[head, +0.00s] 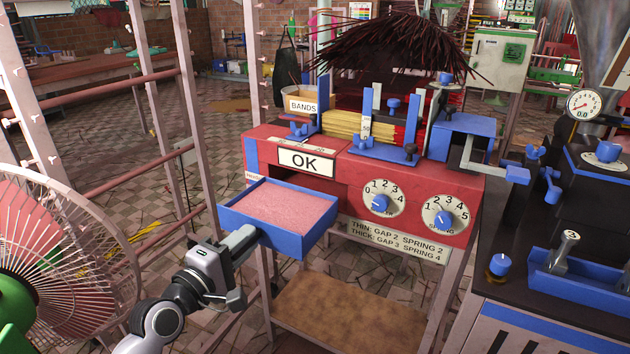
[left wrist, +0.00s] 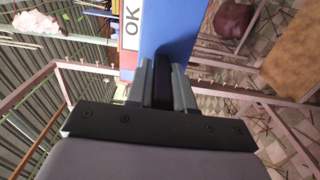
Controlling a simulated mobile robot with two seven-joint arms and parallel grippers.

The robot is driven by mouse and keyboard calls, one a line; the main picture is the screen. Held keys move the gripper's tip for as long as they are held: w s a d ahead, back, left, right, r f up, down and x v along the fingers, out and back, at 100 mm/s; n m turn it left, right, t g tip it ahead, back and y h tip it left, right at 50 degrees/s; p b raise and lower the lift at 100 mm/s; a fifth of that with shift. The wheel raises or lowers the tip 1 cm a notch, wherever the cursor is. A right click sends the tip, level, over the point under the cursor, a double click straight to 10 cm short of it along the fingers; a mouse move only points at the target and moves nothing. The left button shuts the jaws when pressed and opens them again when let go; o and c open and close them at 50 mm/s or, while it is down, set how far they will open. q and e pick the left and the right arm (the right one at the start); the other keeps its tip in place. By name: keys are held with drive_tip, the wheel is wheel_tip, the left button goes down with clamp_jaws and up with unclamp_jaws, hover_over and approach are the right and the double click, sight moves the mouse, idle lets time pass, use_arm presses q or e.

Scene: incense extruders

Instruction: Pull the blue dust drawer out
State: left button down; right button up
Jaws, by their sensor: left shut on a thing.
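The blue dust drawer (head: 316,229) is filled with pinkish dust and stands out from the front of the red machine (head: 262,148), below the OK sign. A dark opening shows behind it; I cannot tell whether its back end is still inside. My left gripper (head: 247,240) is shut at the drawer's front face. In the left wrist view my left gripper (left wrist: 162,88) has its fingers closed around a dark handle in front of the blue drawer (left wrist: 180,25). My right gripper is not in view.
A pink fan (head: 55,260) stands at the left, near my left arm. A brown shelf (head: 350,310) lies below the drawer. A dark bench with a blue tray (head: 590,285) is at the right. Pink posts stand behind the fan.

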use_arm(q)
drive_tip(key=shift+s+a+r+p, duration=0.25)
drive_tip(key=shift+s+r+p, duration=0.25)
drive_tip(key=shift+p, duration=0.1)
drive_tip(key=shift+s+a+r+p, duration=0.2)
drive_tip(key=shift+s+r+p, duration=0.15)
drive_tip(key=shift+r+p, duration=0.15)
drive_tip(key=shift+s+a+r+p, duration=0.25)
drive_tip(key=shift+s+r+p, duration=0.05)
drive_tip(key=shift+s+p, duration=0.2)
drive_tip(key=shift+s+a+r+p, duration=0.25)
drive_tip(key=shift+s+r+p, duration=0.05)
drive_tip(key=shift+s+p, duration=0.15)
